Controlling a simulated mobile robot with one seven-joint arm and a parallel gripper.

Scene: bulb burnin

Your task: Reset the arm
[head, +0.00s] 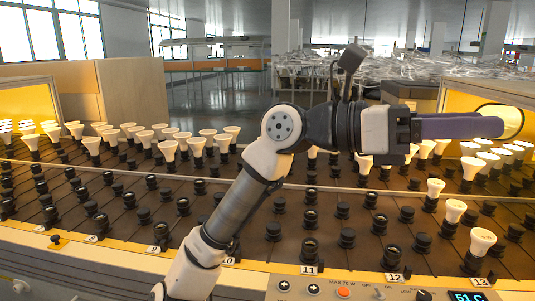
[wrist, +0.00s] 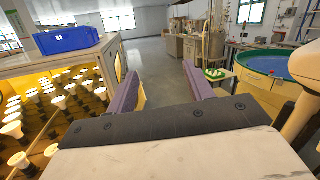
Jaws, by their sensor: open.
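My gripper (head: 490,127) is raised above the right part of the socket rack (head: 270,231), with its purple fingers pointing right. In the wrist view my gripper (wrist: 160,78) is open, with a clear gap and nothing held between the fingers. White bulbs stand in the rack's back rows, such as one bulb (head: 196,146) left of my arm. A front bulb (head: 482,241) stands at socket column 13, with others behind it. Many front sockets (head: 310,247) are empty. My arm and gripper hide part of the back rows.
A control panel (head: 380,291) with knobs and a display runs along the front edge. In the wrist view, a blue bin (wrist: 66,40) sits on the cabinet at left, and a round blue tub (wrist: 272,64) stands at right. Open floor (wrist: 150,58) lies ahead.

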